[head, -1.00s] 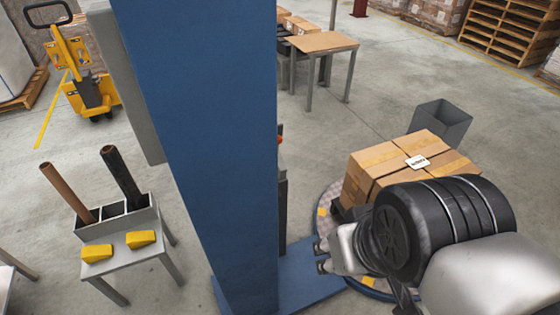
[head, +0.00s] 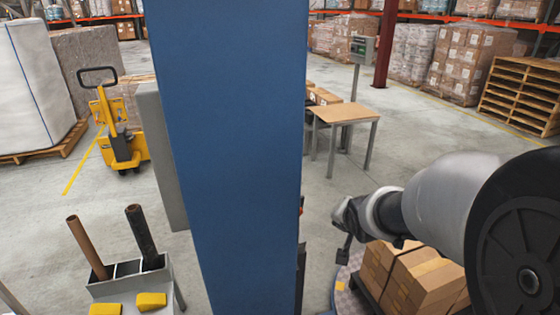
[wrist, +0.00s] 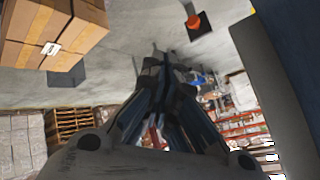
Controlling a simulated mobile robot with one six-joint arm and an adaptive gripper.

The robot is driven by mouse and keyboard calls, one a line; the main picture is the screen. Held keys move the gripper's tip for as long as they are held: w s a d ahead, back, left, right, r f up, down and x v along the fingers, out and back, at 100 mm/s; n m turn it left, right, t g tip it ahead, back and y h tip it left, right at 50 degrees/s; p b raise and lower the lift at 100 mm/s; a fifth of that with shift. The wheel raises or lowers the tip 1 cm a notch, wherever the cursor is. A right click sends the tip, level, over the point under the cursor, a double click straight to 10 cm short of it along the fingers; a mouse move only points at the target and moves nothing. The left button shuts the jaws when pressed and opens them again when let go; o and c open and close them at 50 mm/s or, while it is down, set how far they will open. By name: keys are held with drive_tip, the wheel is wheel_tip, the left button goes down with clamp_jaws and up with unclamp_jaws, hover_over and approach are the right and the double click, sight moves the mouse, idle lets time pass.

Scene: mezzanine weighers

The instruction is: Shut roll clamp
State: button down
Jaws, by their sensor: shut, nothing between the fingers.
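I cannot clearly make out a roll clamp in either view. The blue column (head: 230,150) of the machine fills the middle of the head view and hides what is behind it. A small red-orange part (head: 301,205) shows at the column's right edge; an orange-red knob on a dark part (wrist: 193,21) shows at the top of the wrist view. My gripper (head: 344,243) is just right of the column, above the boxes. In the wrist view its fingers (wrist: 163,62) are together and empty, apart from the knob.
Strapped cartons (head: 415,275) stand on the turntable at lower right, close under my arm. A wooden-topped table (head: 345,111) stands behind. A rack with two tubes (head: 130,278), yellow wedges (head: 151,301) and a yellow pallet truck (head: 122,150) are at left.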

drive_tip(key=w+a+f+m+t+y+p, duration=0.15)
drive_tip(key=w+f+m, duration=0.25)
drive_tip(key=w+f, duration=0.4)
drive_tip(key=w+f+m+t+y, duration=0.25)
drive_tip(key=w+f, duration=0.25)
drive_tip(key=f, duration=0.6)
drive_tip(key=r+b+x, duration=0.2)
drive_tip(key=b+x, duration=0.2)
drive_tip(key=x, duration=0.9)
drive_tip(key=shift+w+a+m, duration=0.2)
drive_tip(key=shift+w+m, duration=0.15)
drive_tip(key=shift+w, duration=0.15)
drive_tip(key=shift+f, duration=0.1)
